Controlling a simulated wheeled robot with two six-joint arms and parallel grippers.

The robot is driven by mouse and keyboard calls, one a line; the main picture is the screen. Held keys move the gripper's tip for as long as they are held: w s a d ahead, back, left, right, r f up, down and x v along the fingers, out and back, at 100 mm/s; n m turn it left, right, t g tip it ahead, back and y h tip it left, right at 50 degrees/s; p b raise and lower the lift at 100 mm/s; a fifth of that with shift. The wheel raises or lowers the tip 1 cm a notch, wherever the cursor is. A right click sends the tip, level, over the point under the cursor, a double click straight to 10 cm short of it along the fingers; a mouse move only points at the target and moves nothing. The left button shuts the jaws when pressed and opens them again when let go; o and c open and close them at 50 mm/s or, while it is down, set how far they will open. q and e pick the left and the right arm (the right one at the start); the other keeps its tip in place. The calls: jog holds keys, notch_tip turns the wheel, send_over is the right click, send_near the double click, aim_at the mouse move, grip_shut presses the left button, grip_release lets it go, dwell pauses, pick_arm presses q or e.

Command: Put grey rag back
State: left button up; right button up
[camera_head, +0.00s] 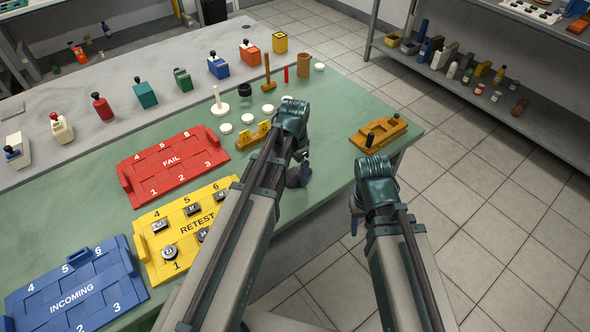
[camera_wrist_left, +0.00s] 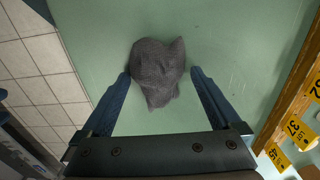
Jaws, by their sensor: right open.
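The grey rag (camera_wrist_left: 157,72) lies crumpled on the green table top in the left wrist view. My left gripper (camera_wrist_left: 160,74) is open above it, with one finger on each side of the rag and a narrow strip of green showing between rag and fingers. In the head view my left gripper (camera_head: 300,176) is low over the table near its front edge, and its arm and wrist hide most of the rag there. My right gripper (camera_head: 356,218) is off the front edge of the table, mostly hidden behind its own wrist, holding nothing that I can see.
A wooden rack with yellow number tags (camera_head: 252,137) stands just left of my left gripper. A wooden tray (camera_head: 378,135) sits at the table's right end. Red (camera_head: 172,163), yellow (camera_head: 160,262) and blue (camera_head: 75,290) trays lie left. Several bottles and blocks line the back.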

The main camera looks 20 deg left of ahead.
aim_at(295, 168)
pick_arm(q)
jog(key=shift+r, duration=0.1)
notch_tip(295, 168, up, 12)
jog(key=p, duration=1.2)
jog(key=s+d+n+y, duration=0.1)
jog(key=s+d+n, duration=0.2)
jog(key=s+d, duration=0.7)
jog(key=s, duration=0.4)
jog(key=shift+s+d+n, duration=0.15)
jog(key=shift+d+n, duration=0.1)
jog(key=shift+n, duration=0.15)
jog(key=shift+r, duration=0.1)
